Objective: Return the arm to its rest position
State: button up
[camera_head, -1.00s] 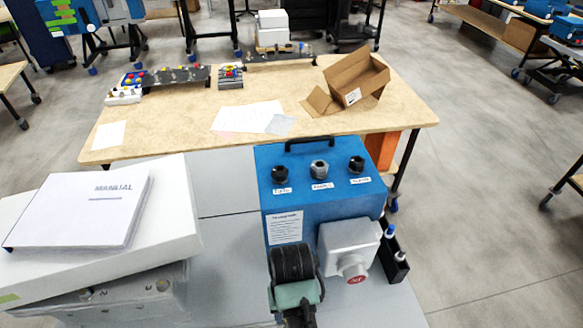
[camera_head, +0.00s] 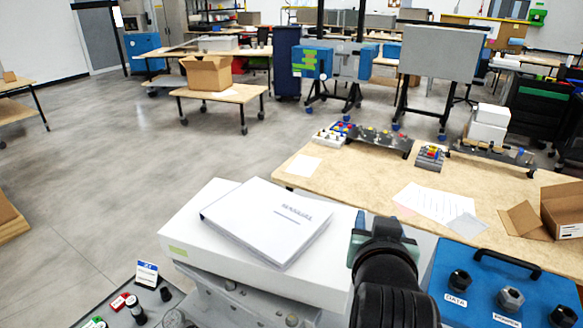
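My arm (camera_head: 388,275) rises from the bottom edge, right of centre, in the head view. Its black and teal links stand in front of the gap between the white box (camera_head: 190,228) with the manual (camera_head: 268,222) on it and the blue analyser box (camera_head: 480,268). I cannot make out my gripper or its fingers. No object shows held by the visible part of the arm.
A wooden table (camera_head: 345,180) with papers, small parts and an open cardboard box (camera_head: 562,212) stands beyond the arm. Small items, including a red one (camera_head: 120,302), lie at the lower left. Open grey floor (camera_head: 110,160) spreads left.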

jog(key=s+a+r+n+t, duration=0.1)
jog(key=a+r+t, duration=0.4)
jog(key=r, duration=0.8)
jog(key=s+a+r+t+y, duration=0.1)
jog(key=s+a+r+t, duration=0.2)
jog(key=r, duration=0.3)
jog(key=s+a+r+n+t+y+b, duration=0.1)
jog(key=s+a+r+t, duration=0.2)
jog(key=s+r, duration=0.3)
jog(key=s+a+r+n+t+y+b, duration=0.1)
jog(key=s+a+r+t, duration=0.1)
jog(key=s+r, duration=0.3)
notch_tip(320, 180, up, 2)
jog(key=shift+a+r+t+y, duration=0.15)
jog(key=shift+a+t+y, duration=0.15)
jog(key=shift+a+t, duration=0.1)
